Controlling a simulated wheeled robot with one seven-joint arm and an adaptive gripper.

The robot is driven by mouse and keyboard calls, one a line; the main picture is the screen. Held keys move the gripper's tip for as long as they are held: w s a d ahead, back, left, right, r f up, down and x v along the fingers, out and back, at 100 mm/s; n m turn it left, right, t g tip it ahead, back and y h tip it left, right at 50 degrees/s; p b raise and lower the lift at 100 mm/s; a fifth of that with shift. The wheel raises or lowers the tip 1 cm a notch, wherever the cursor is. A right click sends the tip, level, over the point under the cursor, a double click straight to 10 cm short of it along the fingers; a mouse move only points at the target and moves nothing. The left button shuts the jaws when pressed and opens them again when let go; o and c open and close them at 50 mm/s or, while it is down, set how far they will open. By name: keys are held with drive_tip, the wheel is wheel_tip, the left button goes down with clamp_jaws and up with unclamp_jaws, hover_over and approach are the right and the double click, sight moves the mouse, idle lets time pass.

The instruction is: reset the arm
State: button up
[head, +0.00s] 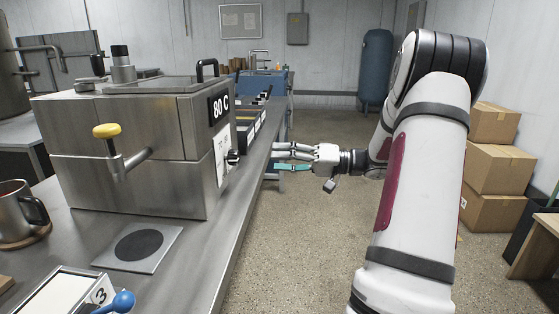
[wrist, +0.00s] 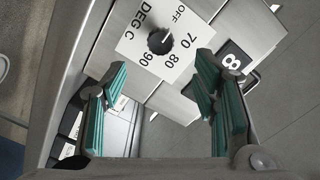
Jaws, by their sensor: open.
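My gripper (head: 292,160) is held out at the right of the steel bench in the head view, fingers pointing left toward the metal oven-like box (head: 130,175). In the wrist view my gripper (wrist: 162,105) has its teal-padded fingers wide apart with nothing between them. Beyond the fingers is the box's dial, a black knob (wrist: 160,41) on a white plate marked OFF, 70, 80, 90 and DEG C. The knob is apart from the fingers. The dark knob (head: 233,157) also shows on the box's right side in the head view.
The steel bench (head: 215,245) runs along the left, with a mug (head: 18,215), a plate with a dark disc (head: 140,243) and a tray numbered 3 (head: 70,295). Cardboard boxes (head: 495,165) stand at the right. The floor (head: 300,245) between is clear.

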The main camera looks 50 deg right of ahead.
idle(0.3)
drive_tip(key=s+a+r+n+g, duration=0.15)
drive_tip(key=a+g, duration=0.25)
drive_tip(key=a, duration=0.5)
drive_tip(key=s+a+g, duration=0.2)
drive_tip(key=a+g, duration=0.2)
drive_tip(key=a, duration=0.4)
drive_tip(key=s+a+r+n+g, duration=0.1)
drive_tip(key=s+a+g, duration=0.15)
drive_tip(key=a, duration=0.65)
drive_tip(key=s+a+f+g+h, duration=0.2)
drive_tip(key=s+a+g+h, duration=0.3)
drive_tip(key=s+a, duration=0.5)
drive_tip(key=s+d+f+t+h, duration=0.1)
drive_tip(key=s+d+h, duration=0.15)
drive_tip(key=s, duration=0.35)
drive_tip(key=s+d+f+t+h, duration=0.1)
drive_tip(key=s+d+h, duration=0.1)
drive_tip(key=s+h, duration=0.35)
wheel_tip(320, 180, up, 22)
drive_tip(key=s+t+y+p, duration=0.1)
drive_tip(key=t+y+p, duration=0.1)
drive_tip(key=p, duration=1.9)
drive_tip(key=shift+s+r+n+t, duration=0.2)
drive_tip(key=shift+n+t, duration=0.25)
drive_tip(key=shift+t, duration=0.3)
drive_tip(key=shift+d, duration=0.1)
